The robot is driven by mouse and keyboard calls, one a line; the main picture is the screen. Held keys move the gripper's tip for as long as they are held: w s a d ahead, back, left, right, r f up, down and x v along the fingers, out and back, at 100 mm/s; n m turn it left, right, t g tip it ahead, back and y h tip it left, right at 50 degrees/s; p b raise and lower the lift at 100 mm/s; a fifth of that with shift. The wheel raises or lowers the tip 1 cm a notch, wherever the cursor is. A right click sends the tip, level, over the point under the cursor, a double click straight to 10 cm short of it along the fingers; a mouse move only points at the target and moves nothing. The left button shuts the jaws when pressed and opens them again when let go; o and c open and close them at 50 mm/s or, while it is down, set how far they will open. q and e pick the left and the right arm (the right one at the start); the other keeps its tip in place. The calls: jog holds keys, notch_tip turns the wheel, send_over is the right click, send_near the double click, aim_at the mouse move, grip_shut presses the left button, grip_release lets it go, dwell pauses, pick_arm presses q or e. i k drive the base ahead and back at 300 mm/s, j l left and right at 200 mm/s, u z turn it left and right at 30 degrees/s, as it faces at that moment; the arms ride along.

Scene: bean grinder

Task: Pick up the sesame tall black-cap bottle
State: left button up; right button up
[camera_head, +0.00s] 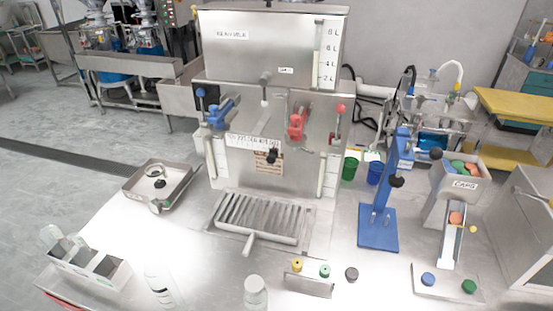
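No bottle that I can clearly tell as the sesame tall black-cap bottle shows in the head view. A pale, tall container (160,285) with faint dark marks is near the front edge, left of centre, partly washed out by glare. A pale, round-topped container (255,292) is to its right, cut off by the bottom edge. No sesame label is readable. Neither of my grippers is in view.
A large steel dispenser (265,125) stands at the back centre, with a slatted drip tray (258,220) before it. A metal tray (133,192) and a compartment box (118,279) are on the left. A blue stand (378,238) and a metal hopper (440,210) are on the right.

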aim_at(157, 275)
jog(key=k+u, duration=0.15)
jog(key=u, duration=0.3)
jog(key=k+u, duration=0.1)
jog(key=u, duration=0.35)
